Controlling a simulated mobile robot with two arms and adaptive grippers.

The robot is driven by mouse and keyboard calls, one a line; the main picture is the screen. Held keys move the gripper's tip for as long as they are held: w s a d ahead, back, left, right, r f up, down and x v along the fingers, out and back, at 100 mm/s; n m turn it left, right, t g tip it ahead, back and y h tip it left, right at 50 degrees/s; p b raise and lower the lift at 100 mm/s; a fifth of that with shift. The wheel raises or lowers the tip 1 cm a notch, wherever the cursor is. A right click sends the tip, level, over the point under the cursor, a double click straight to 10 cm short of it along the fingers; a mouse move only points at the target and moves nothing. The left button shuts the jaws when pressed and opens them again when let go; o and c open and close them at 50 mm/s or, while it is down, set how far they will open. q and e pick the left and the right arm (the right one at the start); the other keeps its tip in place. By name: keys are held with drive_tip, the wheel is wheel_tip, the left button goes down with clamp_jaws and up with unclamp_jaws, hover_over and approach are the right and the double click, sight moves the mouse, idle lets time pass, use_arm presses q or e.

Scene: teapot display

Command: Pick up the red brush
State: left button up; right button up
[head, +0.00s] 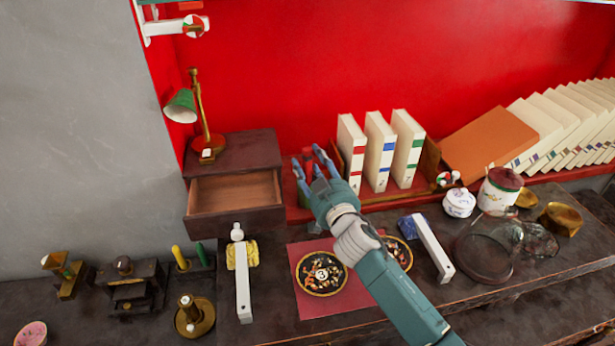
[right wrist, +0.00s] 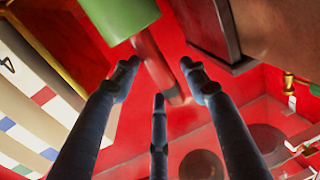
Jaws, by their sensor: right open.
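A dark red upright thing (head: 308,158), apparently the red brush, shows in the head view between the fingers of my right gripper (head: 314,165), left of the books. In the right wrist view a dull red stick (right wrist: 155,62) with a wide green part (right wrist: 118,12) at one end stands between and beyond the spread blue fingertips of my right gripper (right wrist: 160,82). The gripper is open, and I see no finger closed on the stick. Whether a finger touches it I cannot tell. My left gripper is not in view.
An open drawer box (head: 232,222) stands close left of my right gripper, with a green lamp (head: 182,105) behind. Three white books (head: 380,150) stand close right. A red mat (head: 305,290) with a patterned plate lies below.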

drive_tip(key=shift+w+a+f, duration=0.15)
drive_tip(key=shift+w+a, duration=0.1)
drive_tip(key=shift+w, duration=0.35)
clamp_jaws()
